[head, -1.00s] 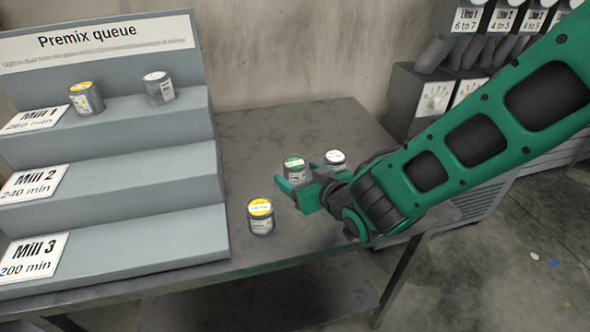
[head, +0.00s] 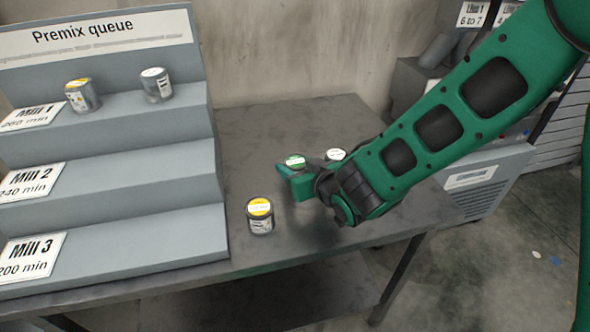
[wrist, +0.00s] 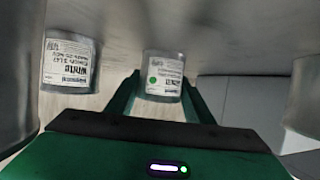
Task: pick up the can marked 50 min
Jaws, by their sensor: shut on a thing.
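A can with a green and white lid (head: 295,161) stands on the table, mostly hidden behind my gripper (head: 294,181). In the wrist view my gripper (wrist: 160,88) has its two fingers on either side of this can (wrist: 163,75), which shows a green dot on its label, and it is shut on it. A white-lidded can (head: 336,155) stands just right of it; its label reads White in the wrist view (wrist: 68,65). A yellow-lidded can (head: 260,216) stands nearer the table's front. I cannot read a "50 min" mark on any can.
A grey stepped rack (head: 150,160) marked Premix queue stands at left, with Mill 1, 2 and 3 steps. A yellow-marked can (head: 82,96) and a white-lidded can (head: 156,86) sit on its top step. The table (head: 270,120) is clear at the back.

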